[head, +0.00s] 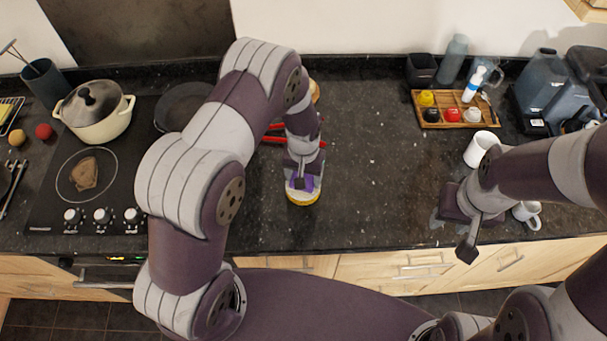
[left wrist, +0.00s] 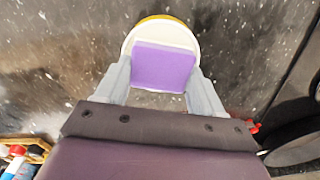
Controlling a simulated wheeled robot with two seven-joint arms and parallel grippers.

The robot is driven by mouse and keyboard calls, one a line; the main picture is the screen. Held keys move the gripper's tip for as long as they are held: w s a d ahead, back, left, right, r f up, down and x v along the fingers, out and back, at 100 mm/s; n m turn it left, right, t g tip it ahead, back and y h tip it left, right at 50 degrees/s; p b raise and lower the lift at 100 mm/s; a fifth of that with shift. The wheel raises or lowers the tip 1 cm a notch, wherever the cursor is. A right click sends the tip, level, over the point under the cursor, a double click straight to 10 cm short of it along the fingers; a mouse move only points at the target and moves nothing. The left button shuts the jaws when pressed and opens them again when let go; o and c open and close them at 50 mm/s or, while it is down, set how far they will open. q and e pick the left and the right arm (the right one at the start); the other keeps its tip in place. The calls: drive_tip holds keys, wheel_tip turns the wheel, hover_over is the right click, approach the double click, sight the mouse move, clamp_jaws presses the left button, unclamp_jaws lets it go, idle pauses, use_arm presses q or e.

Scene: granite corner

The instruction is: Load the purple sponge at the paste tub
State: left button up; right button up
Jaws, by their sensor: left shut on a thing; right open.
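The purple sponge (head: 308,184) is held between the fingers of my left gripper (head: 303,181), over the paste tub (head: 303,199). In the left wrist view, the purple sponge (left wrist: 164,68) sits between the two grey fingers of my left gripper (left wrist: 164,88), against the round, pale inside of the paste tub (left wrist: 165,20) with its yellow rim. Whether the sponge touches the paste I cannot tell. My right gripper (head: 452,236) is open and empty, above the right part of the counter near its front edge.
A white mug (head: 480,148) stands behind my right gripper, with a white cup (head: 527,214) to its right. A wooden tray (head: 457,122) with small items is at the back. A cooktop (head: 110,190) with a brown-stained patch (head: 85,172) and a cream pot (head: 97,118) is left.

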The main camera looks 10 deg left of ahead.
use_arm(q)
drive_tip(key=shift+r+p, duration=2.75)
drive_tip(key=shift+r, duration=0.75)
drive_tip(key=shift+f, duration=0.1)
